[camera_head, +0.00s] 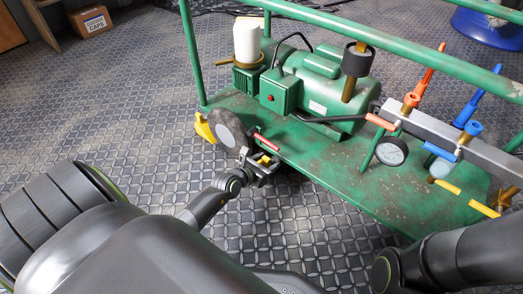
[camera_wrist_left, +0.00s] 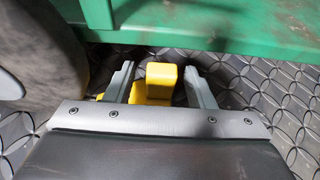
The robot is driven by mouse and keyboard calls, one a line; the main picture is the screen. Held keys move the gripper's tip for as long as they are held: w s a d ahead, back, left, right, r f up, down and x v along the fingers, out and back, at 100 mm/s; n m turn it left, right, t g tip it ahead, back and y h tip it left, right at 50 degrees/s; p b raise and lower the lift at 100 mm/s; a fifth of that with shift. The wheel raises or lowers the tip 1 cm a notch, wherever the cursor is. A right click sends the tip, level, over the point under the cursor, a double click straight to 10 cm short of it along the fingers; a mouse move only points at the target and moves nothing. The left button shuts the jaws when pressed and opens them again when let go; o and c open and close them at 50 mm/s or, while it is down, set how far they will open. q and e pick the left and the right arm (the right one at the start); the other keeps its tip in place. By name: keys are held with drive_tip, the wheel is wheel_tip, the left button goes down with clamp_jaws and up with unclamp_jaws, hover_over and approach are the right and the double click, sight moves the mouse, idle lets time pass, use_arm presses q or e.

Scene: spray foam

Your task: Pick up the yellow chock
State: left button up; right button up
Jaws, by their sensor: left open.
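The yellow chock (camera_wrist_left: 160,78) shows in the left wrist view, low on the floor by the dark wheel and the edge of the green cart. In the head view only a small yellow part (camera_head: 264,160) of it shows at my left gripper. My left gripper (camera_wrist_left: 159,70) is open, with one finger on each side of the chock's raised block. Gaps show between both fingers and that block. The lower part of the chock is partly hidden by the left finger and the gripper body. My right arm shows at the lower right of the head view, its gripper out of view.
The green cart (camera_head: 330,178) carries a green compressor (camera_head: 320,85) and a gauge (camera_head: 391,151). Its wheel (camera_head: 228,129) stands left of my left gripper, with another yellow piece (camera_head: 204,128) on the wheel's far side. A red-handled part (camera_head: 266,142) sits just above.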

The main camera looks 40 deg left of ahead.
use_arm(q)
drive_tip(key=shift+b+x, duration=0.35)
drive_tip(key=shift+x, duration=0.55)
drive_tip(key=shift+s, duration=0.1)
clamp_jaws()
drive_tip(key=shift+r, duration=0.1)
